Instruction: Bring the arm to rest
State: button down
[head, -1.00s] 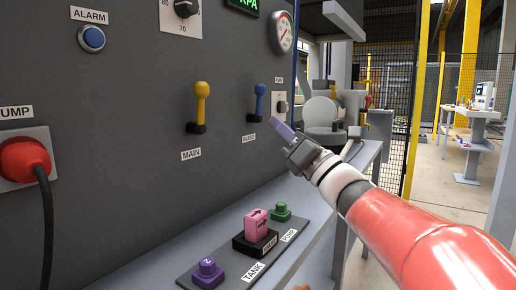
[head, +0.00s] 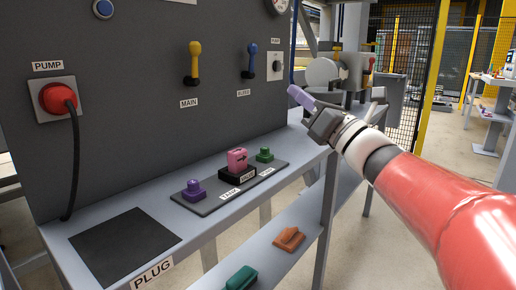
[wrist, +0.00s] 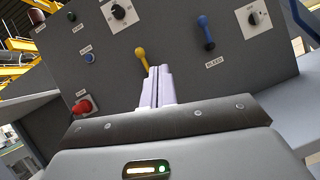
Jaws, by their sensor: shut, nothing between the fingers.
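My gripper (head: 301,97) is at the end of the red arm, in front of the panel's right edge in the head view. Its two pale purple fingers are together and empty, and they also show in the wrist view (wrist: 159,86). The fingers appear apart from the panel and its levers. The grey panel (head: 130,110) carries a yellow MAIN lever (head: 194,62) and a blue BLEED lever (head: 251,60), both with knobs up. The red PUMP plug (head: 58,98) sits in its socket at left.
A shelf (head: 60,235) below the panel holds a plate with a purple block (head: 194,191), a pink block (head: 237,160) and a green block (head: 264,155). A dark mat (head: 125,245) lies at left. A lower shelf holds orange (head: 289,239) and green (head: 241,279) pieces.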

jog(key=s+a+f+n+g+h, duration=0.3)
jog(key=s+f+n+g, duration=0.2)
jog(key=s+f+n, duration=0.35)
jog(key=s+a+f+n+g+h, duration=0.3)
jog(key=s+f+n+g, duration=0.25)
jog(key=f+n, duration=0.5)
jog(key=s+d+f+n+h+p, duration=0.1)
jog(key=s+d+f+n+h, duration=0.8)
jog(key=d+f, duration=0.4)
jog(key=s+f+n+g, duration=0.1)
jog(key=n, duration=0.1)
jog(key=shift+s+n+h, duration=0.3)
jog(key=shift+h, duration=0.1)
